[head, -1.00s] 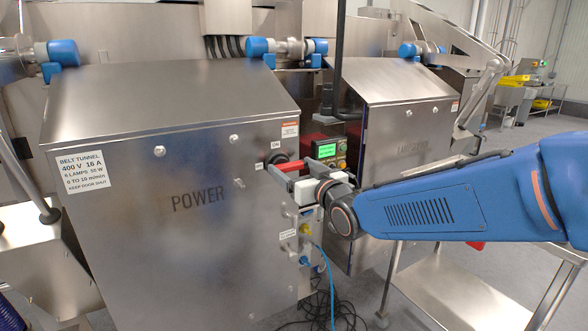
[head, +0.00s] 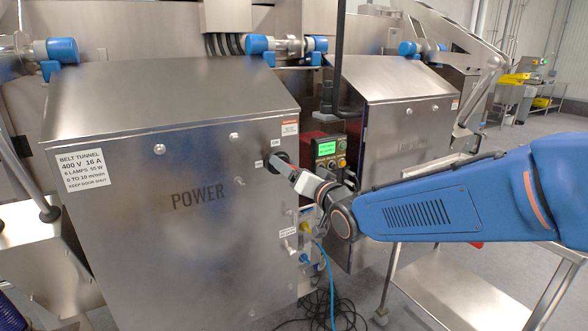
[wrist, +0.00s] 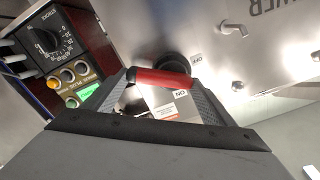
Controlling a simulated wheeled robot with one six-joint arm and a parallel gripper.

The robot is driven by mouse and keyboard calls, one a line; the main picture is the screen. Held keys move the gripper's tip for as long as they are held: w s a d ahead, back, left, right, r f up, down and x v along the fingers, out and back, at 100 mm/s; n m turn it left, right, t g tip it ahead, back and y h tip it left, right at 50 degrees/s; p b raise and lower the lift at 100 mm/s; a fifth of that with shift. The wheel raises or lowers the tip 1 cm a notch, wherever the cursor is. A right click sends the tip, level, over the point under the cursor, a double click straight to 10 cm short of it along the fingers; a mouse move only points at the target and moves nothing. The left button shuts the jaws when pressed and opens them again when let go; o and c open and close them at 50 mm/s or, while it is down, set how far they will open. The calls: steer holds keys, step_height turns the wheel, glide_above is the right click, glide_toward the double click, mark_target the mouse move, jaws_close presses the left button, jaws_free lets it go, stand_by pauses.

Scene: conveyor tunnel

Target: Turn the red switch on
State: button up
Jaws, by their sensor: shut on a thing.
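The red switch handle (wrist: 160,78) lies between the two fingers of my gripper (wrist: 162,82) in the wrist view, and the gripper is shut on it. The round black switch base (wrist: 173,63) shows just behind the handle. The ON label (wrist: 180,94) and the OFF label (wrist: 196,57) are on the panel beside it. In the head view, my gripper (head: 281,164) reaches the black base (head: 277,160) on the right side of the POWER cabinet (head: 170,230). Its grey fingers hide the handle there. I cannot tell exactly which label the handle points to.
A control box with a green display (head: 326,149) and buttons stands just right of the switch. A second cabinet (head: 405,140) is behind my arm. A blue cable (head: 330,285) and black cables hang below. A metal cart (head: 460,300) stands at lower right.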

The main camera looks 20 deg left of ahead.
steer(key=m, duration=0.3)
steer(key=f+m, duration=0.1)
steer(key=m, duration=0.3)
steer(key=s+a+m, duration=0.1)
steer(key=m, duration=0.3)
steer(key=shift+f, duration=0.25)
steer(key=shift+m, duration=0.5)
steer(key=o, duration=1.5)
steer(key=v, duration=1.7)
steer(key=shift+d, duration=0.25)
